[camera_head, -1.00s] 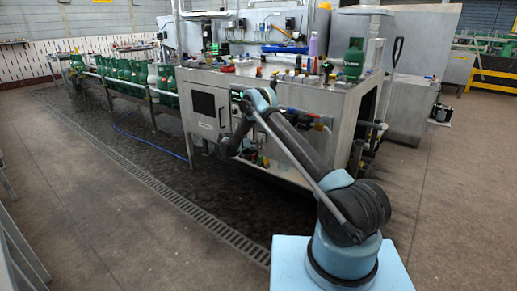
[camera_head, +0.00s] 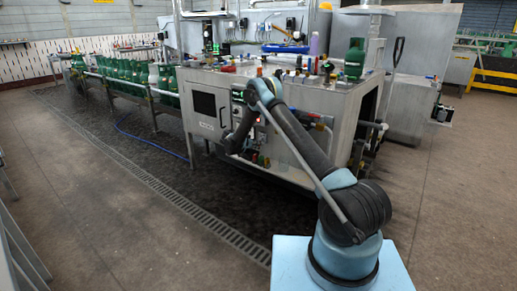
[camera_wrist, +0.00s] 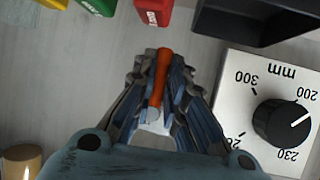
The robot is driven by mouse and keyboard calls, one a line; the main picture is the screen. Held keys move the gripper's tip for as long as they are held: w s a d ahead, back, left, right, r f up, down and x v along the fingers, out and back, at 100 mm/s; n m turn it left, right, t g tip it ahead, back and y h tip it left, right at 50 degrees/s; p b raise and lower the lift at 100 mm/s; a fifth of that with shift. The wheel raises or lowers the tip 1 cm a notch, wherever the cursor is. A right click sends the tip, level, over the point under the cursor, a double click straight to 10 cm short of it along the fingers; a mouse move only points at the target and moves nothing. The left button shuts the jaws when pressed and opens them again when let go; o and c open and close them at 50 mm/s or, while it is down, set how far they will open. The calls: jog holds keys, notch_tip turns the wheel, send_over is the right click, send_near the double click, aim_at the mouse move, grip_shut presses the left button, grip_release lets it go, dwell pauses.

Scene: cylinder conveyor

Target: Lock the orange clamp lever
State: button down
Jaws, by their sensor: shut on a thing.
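The orange clamp lever (camera_wrist: 160,78) shows in the wrist view as a narrow orange bar lying between my fingers. My gripper (camera_wrist: 161,64) is shut on it, with the ribbed fingers pressed against both sides. A pale block shows at the lever's lower end; the rest of its base is hidden by my fingers and palm. In the head view my gripper (camera_head: 230,146) is at the front panel of the grey machine, small and dark. The lever cannot be made out there.
In the wrist view, a black dial knob (camera_wrist: 285,122) on a white millimetre scale is at right. Red (camera_wrist: 154,10), green and yellow parts and a black box (camera_wrist: 255,20) line the top; a brass cylinder (camera_wrist: 20,160) is lower left. Green cylinders (camera_head: 120,72) stand on the conveyor.

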jog(key=shift+a, duration=0.15)
jog(key=c, duration=1.6)
grip_release()
jog(key=shift+c, duration=0.2)
jog(key=v, duration=1.1)
jog(key=shift+s+a+r, duration=0.25)
